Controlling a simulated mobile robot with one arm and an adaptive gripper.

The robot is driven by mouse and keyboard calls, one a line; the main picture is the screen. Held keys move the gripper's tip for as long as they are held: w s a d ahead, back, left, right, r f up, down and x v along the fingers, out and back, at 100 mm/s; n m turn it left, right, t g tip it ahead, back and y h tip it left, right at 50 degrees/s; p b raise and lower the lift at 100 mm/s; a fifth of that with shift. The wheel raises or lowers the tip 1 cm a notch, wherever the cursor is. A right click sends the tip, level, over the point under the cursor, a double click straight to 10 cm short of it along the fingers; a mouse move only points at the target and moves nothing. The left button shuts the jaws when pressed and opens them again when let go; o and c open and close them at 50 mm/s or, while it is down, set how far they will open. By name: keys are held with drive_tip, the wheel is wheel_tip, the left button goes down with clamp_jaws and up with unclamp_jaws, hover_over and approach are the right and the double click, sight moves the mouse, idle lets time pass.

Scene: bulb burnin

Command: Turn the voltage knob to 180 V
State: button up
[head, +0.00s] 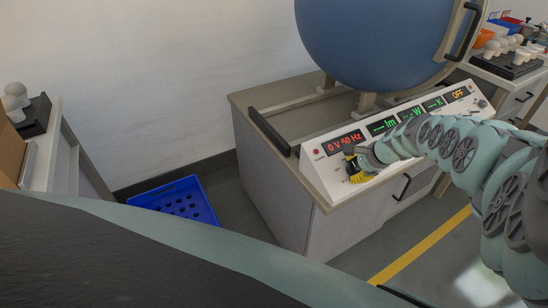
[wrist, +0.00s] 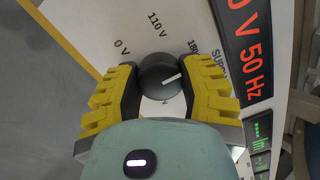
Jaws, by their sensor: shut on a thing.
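The voltage knob (wrist: 159,77) is a round dark knob with a white pointer line, on the white sloped panel. In the wrist view its pointer faces right and slightly up, toward the right finger, clockwise of the partly covered 180 label (wrist: 193,48). The 0 V (wrist: 122,47) and 110 V (wrist: 157,25) labels lie above the knob. My gripper (wrist: 160,80) has its yellow fingers shut on the knob from both sides. The red display (head: 344,142) reads 0 V 50 Hz.
Green displays (head: 382,126) and an orange OFF display (head: 457,94) line the panel to the right. A large blue sphere (head: 375,40) stands behind it on the cabinet. A blue crate (head: 180,202) sits on the floor at left. Bulbs (head: 16,91) stand on a left side table.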

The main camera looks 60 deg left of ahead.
drive_tip(key=o, duration=1.2)
drive_tip(key=shift+o, duration=0.2)
